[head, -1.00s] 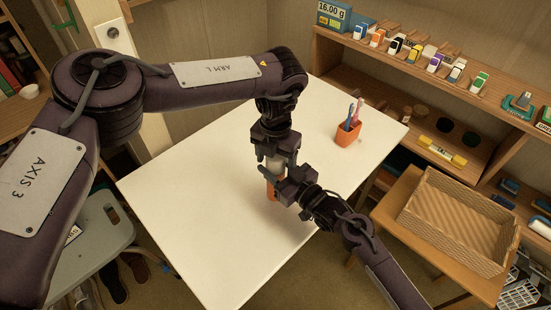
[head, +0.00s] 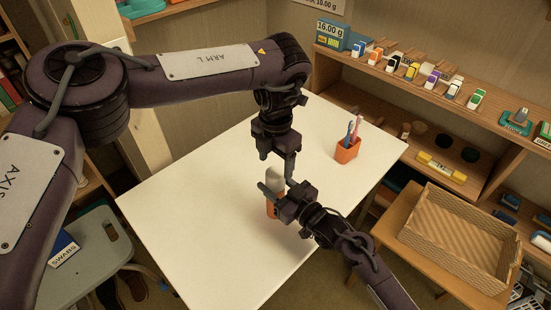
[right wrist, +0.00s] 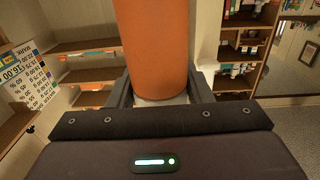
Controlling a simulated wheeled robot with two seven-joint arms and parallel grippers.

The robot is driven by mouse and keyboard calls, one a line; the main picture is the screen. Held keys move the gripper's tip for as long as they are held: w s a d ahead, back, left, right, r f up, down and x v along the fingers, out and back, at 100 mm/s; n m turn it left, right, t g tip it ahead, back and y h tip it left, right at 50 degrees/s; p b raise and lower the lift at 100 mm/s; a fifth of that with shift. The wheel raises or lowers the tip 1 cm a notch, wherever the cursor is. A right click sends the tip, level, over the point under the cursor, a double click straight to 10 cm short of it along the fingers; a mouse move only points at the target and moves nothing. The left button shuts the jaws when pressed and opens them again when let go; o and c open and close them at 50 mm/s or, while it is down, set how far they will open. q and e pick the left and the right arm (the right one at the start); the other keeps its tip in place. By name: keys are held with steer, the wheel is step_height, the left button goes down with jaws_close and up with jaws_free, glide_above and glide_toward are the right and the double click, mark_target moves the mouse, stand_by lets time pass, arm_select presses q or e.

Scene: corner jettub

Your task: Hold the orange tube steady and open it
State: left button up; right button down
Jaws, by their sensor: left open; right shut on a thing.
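The orange tube (head: 271,208) stands roughly upright over the white table, with a pale grey-white top (head: 275,177). My right gripper (head: 276,194) is shut on its orange body from the right. In the right wrist view the orange tube (right wrist: 152,45) sits between the two fingers of my right gripper (right wrist: 160,92), with a pale band at its near end. My left gripper (head: 277,166) points down just above and around the tube's pale top, its fingers open. I cannot tell whether they touch it. Part of the tube is hidden behind my right gripper.
The white table (head: 190,210) is mostly bare. An orange cup (head: 347,150) with toothbrushes stands near its far right edge. A wicker basket (head: 455,235) sits on a wooden stand to the right. A wooden shelf (head: 440,95) with small bottles runs along the wall.

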mark_target(275, 171)
arm_select(q)
step_height(275, 171, down, 6)
steer(key=shift+f, duration=0.25)
steer(key=c, duration=1.1)
steer(key=shift+o, duration=0.5)
steer(key=shift+n, duration=1.7)
arm_select(e)
steer(key=shift+w, duration=0.1)
arm_select(q)
steer(key=o, duration=1.1)
